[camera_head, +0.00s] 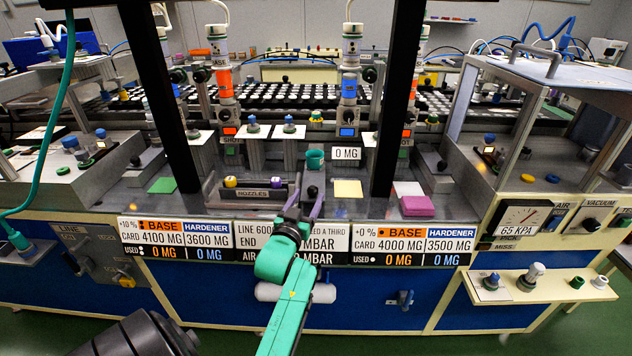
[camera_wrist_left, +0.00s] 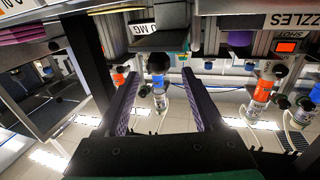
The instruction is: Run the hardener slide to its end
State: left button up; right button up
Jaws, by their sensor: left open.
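The hardener dispenser is the column with a blue band (camera_head: 349,87), right of centre in the head view; in the left wrist view its blue-banded body (camera_wrist_left: 160,100) shows upside down. A round black knob (camera_head: 312,192) stands on the front ledge, and it also shows in the left wrist view (camera_wrist_left: 157,63). I cannot tell for sure that this knob belongs to the hardener slide. My left gripper (camera_head: 305,203) is open, its purple fingers on either side of the knob, with gaps visible beside it in the left wrist view (camera_wrist_left: 159,82). My right gripper is not in view.
An orange-banded dispenser (camera_head: 224,84) stands to the left. A green cup (camera_head: 315,159) and a 0 MG display (camera_head: 346,153) sit behind the knob. A nozzle rack (camera_head: 262,193) is close on the left. Dark posts (camera_head: 397,100) flank the bay. A yellow pad (camera_head: 348,189) lies right.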

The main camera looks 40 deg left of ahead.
aim_at(314, 186)
pick_arm(q)
jog(key=x, duration=0.8)
jog(key=shift+w, duration=0.1)
grip_shut()
jog(key=shift+f, duration=0.1)
dwell(0.8)
